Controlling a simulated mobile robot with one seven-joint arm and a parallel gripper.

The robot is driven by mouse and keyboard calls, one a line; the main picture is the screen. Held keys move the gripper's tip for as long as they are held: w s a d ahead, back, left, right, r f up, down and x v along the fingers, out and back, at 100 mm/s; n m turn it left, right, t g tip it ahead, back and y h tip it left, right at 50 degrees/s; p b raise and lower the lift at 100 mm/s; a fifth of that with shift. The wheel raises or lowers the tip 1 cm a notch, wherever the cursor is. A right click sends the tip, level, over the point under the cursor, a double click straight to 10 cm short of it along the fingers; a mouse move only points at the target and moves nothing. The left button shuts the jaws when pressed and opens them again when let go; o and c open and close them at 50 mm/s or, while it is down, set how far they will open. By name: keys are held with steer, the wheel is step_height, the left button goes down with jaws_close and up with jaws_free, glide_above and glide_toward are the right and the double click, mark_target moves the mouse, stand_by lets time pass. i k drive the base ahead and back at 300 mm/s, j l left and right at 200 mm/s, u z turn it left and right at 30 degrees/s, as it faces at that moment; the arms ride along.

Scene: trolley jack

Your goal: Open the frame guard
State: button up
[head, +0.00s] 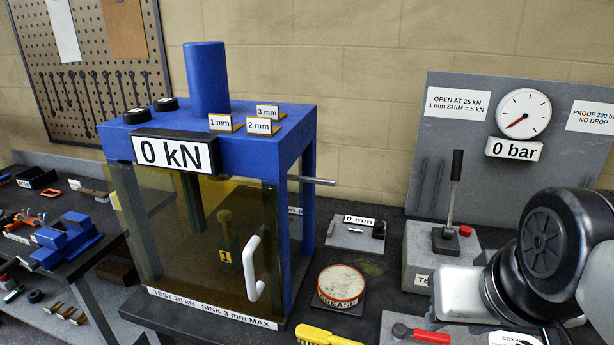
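The frame guard (185,255) is a see-through amber panel across the front of the blue press frame (310,165). It looks shut. Its white handle (253,268) stands upright near the panel's right edge. A dark jack-like object with a yellow tag (225,252) shows through the panel. My arm comes in from the right edge, and the pale body of my gripper (458,294) appears to be at its end, apart from the handle and well to its right. Its fingers cannot be made out.
A grease tin (342,287) and a yellow brush (325,337) lie right of the guard. A pump lever (454,185) and a gauge board (440,125) stand at the right. Shim blocks (262,125) sit on the frame. A side bench (60,250) holds tools at the left.

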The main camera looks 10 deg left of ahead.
mark_target(255, 290)
steer(key=j+u, duration=0.15)
steer(key=u, duration=0.25)
steer(key=j+u, duration=0.2)
steer(key=u, duration=0.25)
steer(key=i+j+u, duration=0.1)
steer(key=u, duration=0.3)
steer(key=k+j+u, duration=0.1)
steer(key=u, duration=0.15)
